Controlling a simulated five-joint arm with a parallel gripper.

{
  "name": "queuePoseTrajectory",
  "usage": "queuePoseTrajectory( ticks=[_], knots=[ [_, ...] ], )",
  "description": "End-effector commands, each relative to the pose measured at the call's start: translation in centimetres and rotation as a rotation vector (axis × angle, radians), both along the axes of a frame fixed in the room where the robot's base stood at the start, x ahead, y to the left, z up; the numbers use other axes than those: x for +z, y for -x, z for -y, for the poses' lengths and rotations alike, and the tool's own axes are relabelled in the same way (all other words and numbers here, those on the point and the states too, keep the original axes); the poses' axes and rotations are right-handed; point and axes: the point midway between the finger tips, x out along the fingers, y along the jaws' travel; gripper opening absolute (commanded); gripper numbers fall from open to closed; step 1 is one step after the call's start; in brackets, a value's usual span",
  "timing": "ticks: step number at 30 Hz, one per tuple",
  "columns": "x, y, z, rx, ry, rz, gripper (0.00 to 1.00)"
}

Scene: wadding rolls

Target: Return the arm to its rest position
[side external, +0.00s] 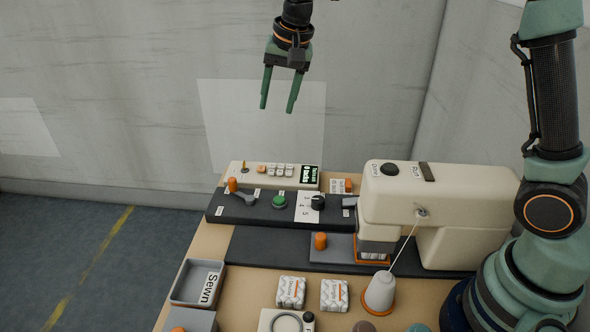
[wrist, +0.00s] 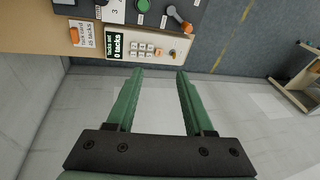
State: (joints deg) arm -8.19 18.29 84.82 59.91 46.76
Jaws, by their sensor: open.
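My gripper (side external: 278,107) hangs high above the back edge of the table in the side view, with its two green fingers apart and pointing down. In the wrist view my gripper (wrist: 155,74) shows the same open fingers with nothing between them. Behind them lie the wall and floor. The cream tack counter panel (side external: 275,175) is below my gripper and apart from it. The panel also shows at the top of the wrist view (wrist: 150,47), beyond the fingertips.
The cream sewing machine (side external: 440,215) stands at the table's right. A dark control strip (side external: 230,208) carries a green button and knobs. A grey tray (side external: 180,293) marked "Sewn", white rolls (side external: 291,291) and a thread cone (side external: 379,293) are nearer. The air around my gripper is clear.

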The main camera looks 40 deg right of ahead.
Motion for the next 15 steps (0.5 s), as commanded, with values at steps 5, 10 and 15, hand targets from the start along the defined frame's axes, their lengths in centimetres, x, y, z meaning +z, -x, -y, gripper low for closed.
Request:
queuePoseTrajectory(
  ticks=[5, 10, 15],
  knots=[
    [2.6, 4.8, 2.2, 0.133, 0.049, 0.054, 0.53],
    [3.6, 9.5, 4.0, 0.263, 0.105, 0.1, 0.53],
    [3.3, 14.3, 5.4, 0.389, 0.168, 0.143, 0.53]
  ],
)
